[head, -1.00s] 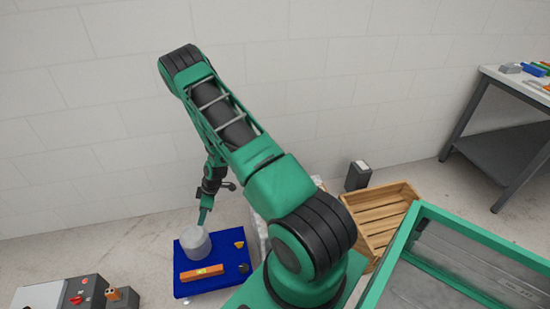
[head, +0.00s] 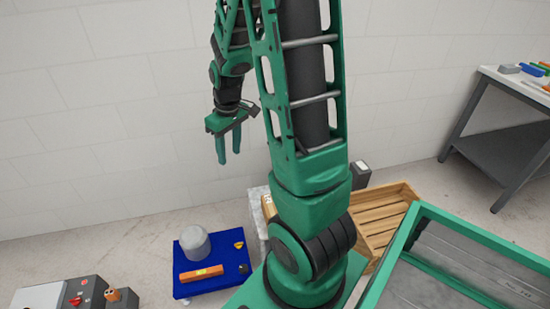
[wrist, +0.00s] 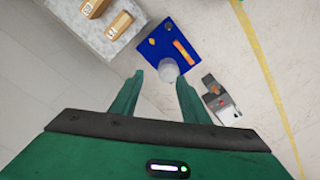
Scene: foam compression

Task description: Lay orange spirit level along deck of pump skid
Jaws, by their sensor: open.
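The orange spirit level (head: 201,272) lies flat on the blue deck of the pump skid (head: 222,284), near its front edge. It also shows in the wrist view (wrist: 185,53), on the blue skid (wrist: 195,33). A grey cylinder (head: 195,243) stands on the deck behind the level, and small yellow and dark parts sit at its right. My gripper (head: 228,158) is open and empty, fingers pointing down, well above the skid. In the wrist view the open fingers (wrist: 159,77) show nothing between them close by; the cylinder appears far below their tips.
A grey box with a red part (head: 85,290) stands on the floor at the left. A pale block with cardboard boxes (wrist: 90,25) is beside the skid. A wooden crate (head: 395,192), green-framed bin (head: 440,216) and workbench (head: 500,130) are at the right.

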